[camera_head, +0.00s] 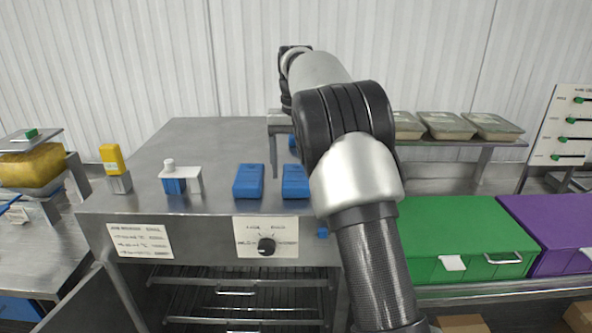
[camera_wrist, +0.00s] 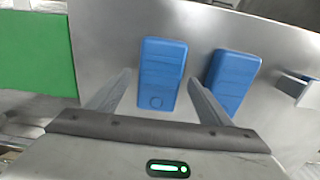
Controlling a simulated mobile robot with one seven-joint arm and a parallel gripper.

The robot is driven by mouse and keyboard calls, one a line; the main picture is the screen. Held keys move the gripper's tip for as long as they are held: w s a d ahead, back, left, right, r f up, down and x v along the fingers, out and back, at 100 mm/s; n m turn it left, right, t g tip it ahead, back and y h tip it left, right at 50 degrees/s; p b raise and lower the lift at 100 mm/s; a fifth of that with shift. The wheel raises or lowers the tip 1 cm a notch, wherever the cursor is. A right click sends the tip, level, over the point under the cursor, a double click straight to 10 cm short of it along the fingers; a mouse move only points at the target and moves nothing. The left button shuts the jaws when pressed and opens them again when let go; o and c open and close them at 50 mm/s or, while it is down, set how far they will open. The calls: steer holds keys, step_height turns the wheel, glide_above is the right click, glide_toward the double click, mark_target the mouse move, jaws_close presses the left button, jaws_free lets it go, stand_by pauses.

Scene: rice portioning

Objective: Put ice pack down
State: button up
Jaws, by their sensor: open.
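Two blue ice packs lie flat on the metal counter top. In the head view one ice pack (camera_head: 249,181) lies left, and a second ice pack (camera_head: 295,182) lies beside it, partly covered by my arm. In the wrist view my gripper (camera_wrist: 159,78) is open, with its fingers on either side of one ice pack (camera_wrist: 162,72). Gaps show between this pack and both fingers. The other ice pack (camera_wrist: 231,80) lies outside the right finger. In the head view my arm hides the gripper.
The metal counter (camera_head: 215,140) has free room at its back left. A white-topped blue holder (camera_head: 175,183) and a yellow block (camera_head: 112,158) stand left. A dial panel (camera_head: 266,237) is on the front. A green box (camera_head: 465,235) and purple box (camera_head: 550,225) stand right.

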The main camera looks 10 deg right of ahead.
mark_target(296, 173)
step_height(296, 173, up, 6)
steer(key=shift+r, duration=0.1)
steer(key=shift+s+d+r, duration=0.1)
steer(key=shift+s+r, duration=0.15)
steer(key=shift+r, duration=0.4)
steer(key=s+r+t, duration=0.1)
steer(key=s+r, duration=0.2)
steer(key=s, duration=0.5)
steer(key=s+r+t, duration=0.2)
steer(key=s+r, duration=0.1)
steer(key=s, duration=0.5)
steer(key=s+f+n+t, duration=0.1)
steer(key=s+f, duration=0.5)
steer(key=s, duration=0.3)
steer(key=s+f+n+t, duration=0.1)
steer(key=s+f, duration=0.5)
steer(key=s, duration=0.4)
steer(key=shift+s+a+f, duration=0.2)
steer(key=shift+a+f, duration=0.15)
